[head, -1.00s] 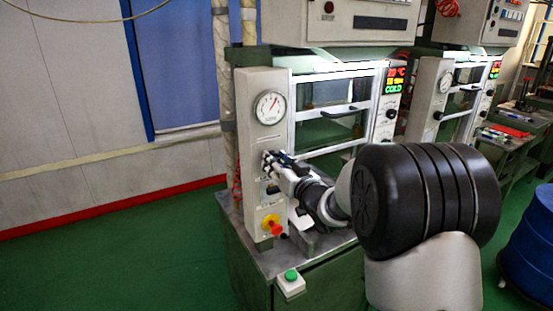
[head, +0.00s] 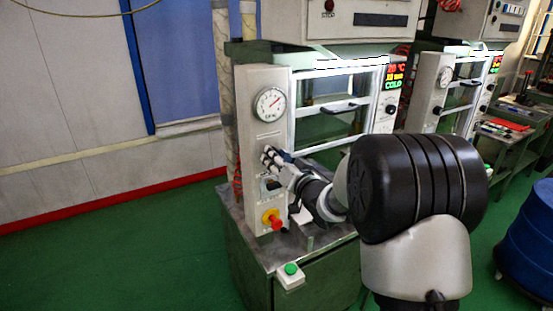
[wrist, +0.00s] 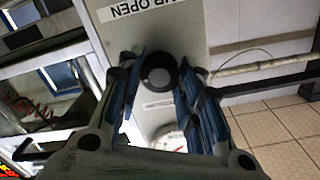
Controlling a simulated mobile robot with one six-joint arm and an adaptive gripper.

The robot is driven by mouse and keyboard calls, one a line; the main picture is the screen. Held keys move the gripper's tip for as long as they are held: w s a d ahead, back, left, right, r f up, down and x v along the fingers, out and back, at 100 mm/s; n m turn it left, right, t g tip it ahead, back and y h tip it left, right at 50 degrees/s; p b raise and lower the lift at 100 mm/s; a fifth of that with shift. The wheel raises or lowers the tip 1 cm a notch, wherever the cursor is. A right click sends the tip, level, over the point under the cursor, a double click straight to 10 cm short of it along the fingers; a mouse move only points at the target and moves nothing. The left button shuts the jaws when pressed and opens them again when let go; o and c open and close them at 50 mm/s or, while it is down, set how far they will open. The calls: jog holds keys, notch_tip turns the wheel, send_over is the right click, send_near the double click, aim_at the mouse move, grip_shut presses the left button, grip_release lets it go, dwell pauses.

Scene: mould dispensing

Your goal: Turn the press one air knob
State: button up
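In the head view my gripper (head: 274,157) is at the panel below the pressure gauge (head: 270,104) and hides the knob. A label ending in "OPEN" (wrist: 140,8) is near the knob in the wrist view.
A green button box (head: 290,275) is on the press's front edge. A second press (head: 432,90) stands right. A blue drum (head: 528,240) is at far right. The green floor at left is clear.

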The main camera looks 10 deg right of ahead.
jog(key=o, duration=0.5)
jog(key=shift+s, duration=0.1)
jog(key=v, duration=1.1)
jog(key=shift+s+d, duration=0.1)
jog(key=shift+s, duration=0.3)
